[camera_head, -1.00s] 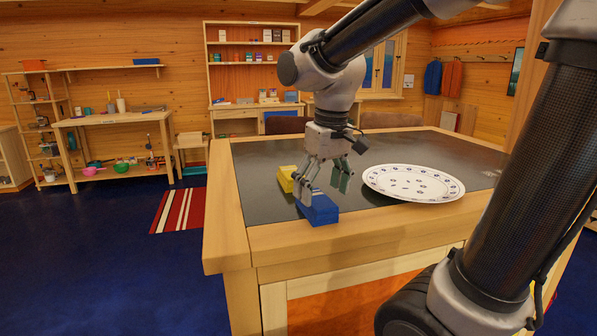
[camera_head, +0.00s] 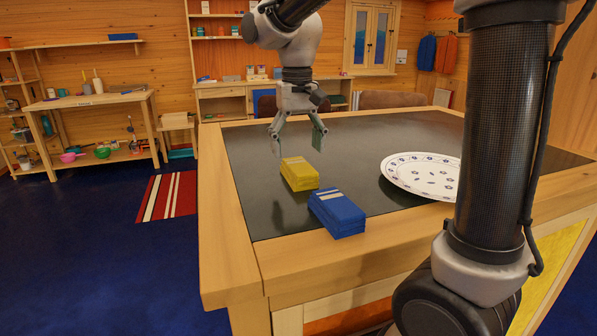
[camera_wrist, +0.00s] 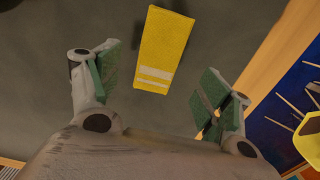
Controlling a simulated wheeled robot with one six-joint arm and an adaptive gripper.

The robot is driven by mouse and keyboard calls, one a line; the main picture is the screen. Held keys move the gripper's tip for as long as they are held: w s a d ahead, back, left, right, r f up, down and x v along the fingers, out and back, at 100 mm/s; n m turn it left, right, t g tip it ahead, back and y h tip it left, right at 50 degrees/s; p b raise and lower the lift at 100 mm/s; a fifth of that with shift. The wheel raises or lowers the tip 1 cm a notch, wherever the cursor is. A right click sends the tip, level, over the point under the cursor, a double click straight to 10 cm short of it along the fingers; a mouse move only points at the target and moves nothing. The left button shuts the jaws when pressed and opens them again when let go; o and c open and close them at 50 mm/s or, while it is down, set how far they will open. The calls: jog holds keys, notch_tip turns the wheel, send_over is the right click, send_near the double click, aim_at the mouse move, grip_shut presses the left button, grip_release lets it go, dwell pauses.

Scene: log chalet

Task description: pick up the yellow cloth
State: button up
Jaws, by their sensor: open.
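The yellow cloth (camera_head: 299,173) is a folded, block-like stack with pale stripes on the dark tabletop, behind the blue cloth. My gripper (camera_head: 298,143) is open and empty, with its fingers pointing down above and a little behind the yellow cloth. In the wrist view the yellow cloth (camera_wrist: 164,48) lies ahead of the open gripper (camera_wrist: 155,85), its striped end nearest, between the lines of the two fingers. The cloth is apart from both fingers.
A blue folded cloth (camera_head: 337,212) lies just in front of the yellow one, near the table's front edge. A white patterned plate (camera_head: 425,176) sits to the right, partly hidden by my arm. The dark tabletop (camera_head: 255,150) left of and behind the cloths is clear.

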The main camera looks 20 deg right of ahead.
aim_at(298, 164)
notch_tip(298, 164, down, 6)
jog(key=shift+s+r, duration=0.15)
jog(key=shift+r, duration=0.1)
jog(key=c, duration=0.9)
notch_tip(298, 164, up, 10)
jog(key=shift+r, duration=0.1)
jog(key=shift+o, duration=1.4)
jog(key=c, duration=0.4)
